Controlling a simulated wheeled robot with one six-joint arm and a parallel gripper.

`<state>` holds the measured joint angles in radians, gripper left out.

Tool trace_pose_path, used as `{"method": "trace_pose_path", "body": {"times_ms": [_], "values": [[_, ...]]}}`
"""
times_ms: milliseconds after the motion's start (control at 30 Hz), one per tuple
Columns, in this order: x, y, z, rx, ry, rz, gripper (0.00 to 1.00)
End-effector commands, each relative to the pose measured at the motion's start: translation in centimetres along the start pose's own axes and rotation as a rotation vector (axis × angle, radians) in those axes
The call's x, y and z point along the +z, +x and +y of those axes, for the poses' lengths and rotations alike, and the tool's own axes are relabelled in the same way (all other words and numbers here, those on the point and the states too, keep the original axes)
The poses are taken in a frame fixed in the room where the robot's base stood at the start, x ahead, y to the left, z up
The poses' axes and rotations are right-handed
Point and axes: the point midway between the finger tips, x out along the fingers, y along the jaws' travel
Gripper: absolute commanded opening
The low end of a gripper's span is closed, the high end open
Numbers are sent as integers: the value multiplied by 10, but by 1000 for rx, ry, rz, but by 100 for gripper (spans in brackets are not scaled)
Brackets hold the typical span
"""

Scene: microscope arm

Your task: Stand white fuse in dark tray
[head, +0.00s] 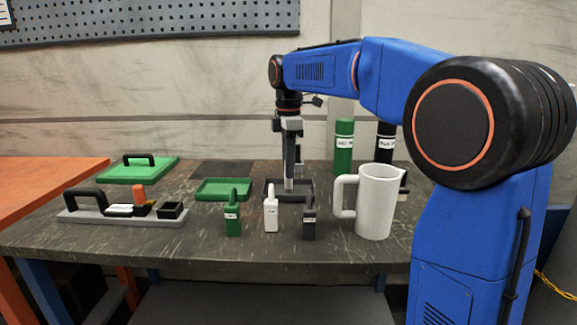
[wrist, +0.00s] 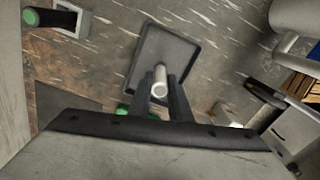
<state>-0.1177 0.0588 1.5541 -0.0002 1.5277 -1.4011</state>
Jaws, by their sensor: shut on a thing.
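The white fuse (head: 289,184) is a small pale cylinder held upright in my gripper (head: 289,172), which points straight down. In the wrist view the fuse (wrist: 160,82) shows nearly end-on between the two dark fingers of my gripper (wrist: 165,95). The dark tray (head: 308,181) is a shallow, rimmed rectangle below it. In the wrist view the dark tray (wrist: 150,50) lies behind the fuse's end. The fuse's lower end is over or inside the tray; I cannot tell whether it touches the floor.
A green tray (head: 223,189) stands left of the dark one. Green (head: 232,215), white (head: 271,212) and black (head: 309,218) labelled items stand in front. A white jug (head: 377,205) is at right, with green (head: 344,147) and black (head: 386,142) cylinders behind.

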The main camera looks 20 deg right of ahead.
Motion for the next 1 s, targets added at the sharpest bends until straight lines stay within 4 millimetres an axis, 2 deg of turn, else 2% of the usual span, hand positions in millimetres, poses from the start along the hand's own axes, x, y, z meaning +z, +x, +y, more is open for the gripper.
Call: {"method": "trace_pose_path", "body": {"times_ms": [167, 200, 267, 667, 767, 1000], "values": [[0, 2, 0, -1, 0, 0, 0], [0, 3, 0, -1, 0, 0, 22], [0, 2, 0, -1, 0, 0, 36], [0, -3, 0, 1, 0, 0, 36], [0, -14, 1, 1, 0, 0, 36], [0, -59, 1, 2, 0, 0, 36]]}}
